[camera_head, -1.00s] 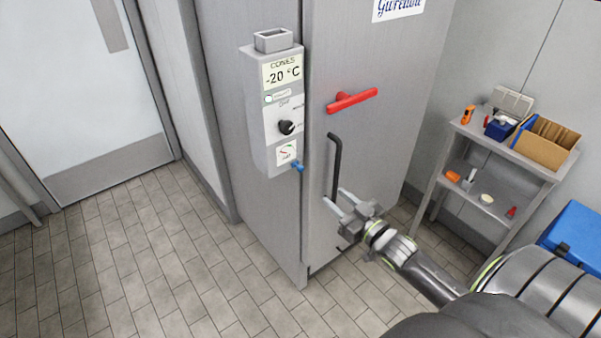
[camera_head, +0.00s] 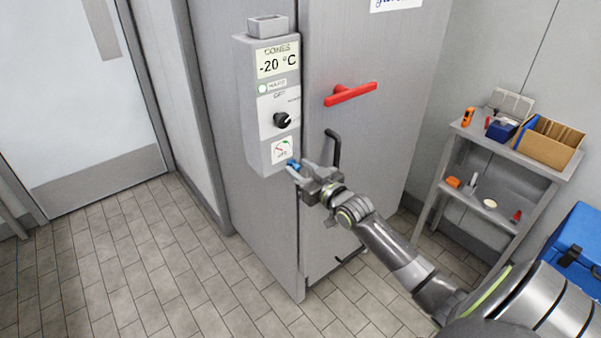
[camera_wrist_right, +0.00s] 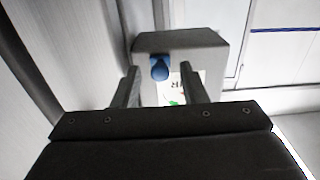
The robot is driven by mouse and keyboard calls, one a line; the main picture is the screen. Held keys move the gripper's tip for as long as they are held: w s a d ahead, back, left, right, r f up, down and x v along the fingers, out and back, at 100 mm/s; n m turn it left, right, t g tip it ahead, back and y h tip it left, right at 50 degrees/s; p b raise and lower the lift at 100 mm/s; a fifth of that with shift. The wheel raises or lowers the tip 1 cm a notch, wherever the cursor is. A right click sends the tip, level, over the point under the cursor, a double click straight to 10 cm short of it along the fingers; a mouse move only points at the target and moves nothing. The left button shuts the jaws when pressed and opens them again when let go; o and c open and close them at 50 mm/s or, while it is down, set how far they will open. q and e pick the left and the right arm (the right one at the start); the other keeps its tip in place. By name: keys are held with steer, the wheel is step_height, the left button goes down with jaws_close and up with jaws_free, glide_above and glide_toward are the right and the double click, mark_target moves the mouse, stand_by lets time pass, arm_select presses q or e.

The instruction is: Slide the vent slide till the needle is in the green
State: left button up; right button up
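The vent slide is a small blue knob (camera_head: 293,163) at the bottom of the grey control box (camera_head: 251,110) on the cold-room front. The gauge (camera_head: 282,150) just above it has red and green marks; its needle is too small to read. My right gripper (camera_head: 299,171) is at the blue knob, fingertips close around it. In the right wrist view the knob (camera_wrist_right: 159,68) shows between the two spread fingers (camera_wrist_right: 160,85), near their tips, with a gap on each side. Part of the gauge face (camera_wrist_right: 173,99) shows behind the right finger. My left gripper is out of view.
A black dial (camera_head: 283,120) and a -20 °C display (camera_head: 277,62) sit above the gauge. A red handle (camera_head: 350,94) and a black door handle (camera_head: 334,150) stand right of the box. A grey shelf (camera_head: 484,146) with small items is at the right.

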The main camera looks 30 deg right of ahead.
mark_target(279, 167)
steer(key=shift+w, duration=0.25)
jaws_close()
steer(key=shift+a, duration=0.1)
steer(key=a+p, duration=0.1)
steer(key=a, duration=0.1)
steer(key=shift+s+a, duration=0.15)
steer(key=shift+a, duration=0.25)
steer(key=shift+a+p, duration=0.3)
steer(key=shift+a, duration=0.1)
jaws_free()
